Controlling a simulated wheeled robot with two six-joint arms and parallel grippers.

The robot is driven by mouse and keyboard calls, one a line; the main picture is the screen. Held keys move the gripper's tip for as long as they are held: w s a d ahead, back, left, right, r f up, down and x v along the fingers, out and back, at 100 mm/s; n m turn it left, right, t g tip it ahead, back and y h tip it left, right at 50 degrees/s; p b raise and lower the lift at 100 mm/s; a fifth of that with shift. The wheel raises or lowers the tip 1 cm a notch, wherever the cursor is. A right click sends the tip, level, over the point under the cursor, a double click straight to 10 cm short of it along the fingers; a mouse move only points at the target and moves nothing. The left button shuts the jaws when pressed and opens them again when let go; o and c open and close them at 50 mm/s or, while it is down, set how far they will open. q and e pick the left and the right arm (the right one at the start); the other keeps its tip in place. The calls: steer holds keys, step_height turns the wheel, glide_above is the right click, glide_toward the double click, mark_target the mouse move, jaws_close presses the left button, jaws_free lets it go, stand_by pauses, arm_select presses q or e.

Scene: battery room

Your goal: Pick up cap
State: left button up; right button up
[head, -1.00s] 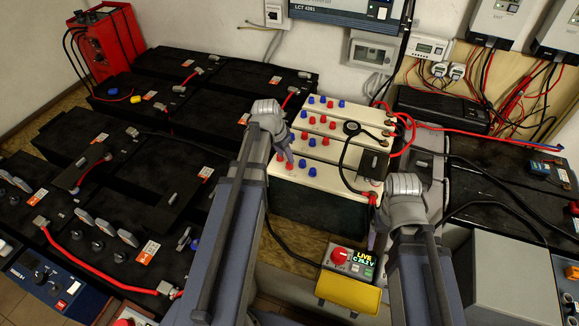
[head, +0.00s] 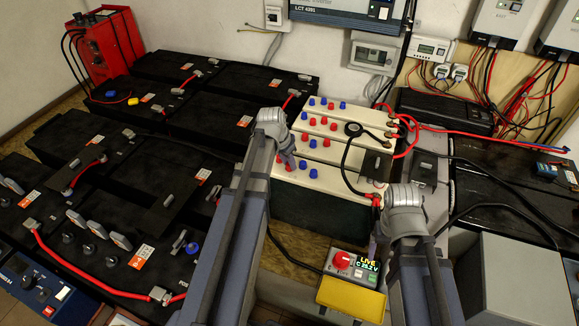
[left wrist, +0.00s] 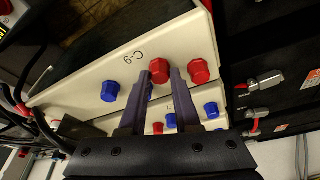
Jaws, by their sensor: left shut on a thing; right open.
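Several red and blue caps sit on the cream tops of a row of batteries (head: 335,182) in the head view. My left gripper (head: 291,160) reaches down to the left end of the nearest cream battery. In the left wrist view its two fingers (left wrist: 160,78) are shut on a red cap (left wrist: 160,69), next to the C-9 mark. A second red cap (left wrist: 199,71) stands beside it, and a blue cap (left wrist: 110,91) stands on the other side. The held cap appears still at the battery top. My right gripper (head: 373,240) is open, right of the battery front, partly hidden by its wrist.
Black batteries (head: 150,205) with red links fill the left side. A black cable (head: 349,157) crosses the cream batteries. A yellow-fronted box with a red knob and lit display (head: 350,290) stands below, between my arms. A grey cabinet (head: 505,250) is at right.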

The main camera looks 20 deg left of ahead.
arm_select(q)
jaws_close()
steer(key=shift+r, duration=0.15)
arm_select(e)
steer(key=shift+r, duration=0.1)
arm_select(q)
step_height(320, 180, up, 10)
steer(key=p, duration=1)
arm_select(e)
step_height(320, 180, up, 10)
steer(key=shift+c, duration=0.2)
